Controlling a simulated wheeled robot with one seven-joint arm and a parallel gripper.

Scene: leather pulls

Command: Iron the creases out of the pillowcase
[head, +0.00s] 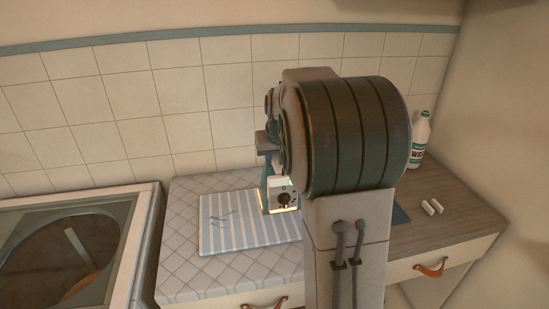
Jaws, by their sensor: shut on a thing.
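The pillowcase (228,232), striped light blue and white, lies flat on a quilted grey pad on the counter. A few dark crease lines show on its upper left part. My gripper (277,183) is over the pillowcase's right side, mostly hidden behind my arm. It is shut on the iron (268,201), a teal and pale body with a lit lower edge. The iron is at the right part of the pillowcase; whether its sole touches the cloth I cannot tell. The pillowcase's right end is hidden by my arm.
The quilted pad (183,270) covers the left counter. A top-loading machine with a round opening (75,255) stands at left. Drawers have leather pulls (431,267). A tiled wall closes the back.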

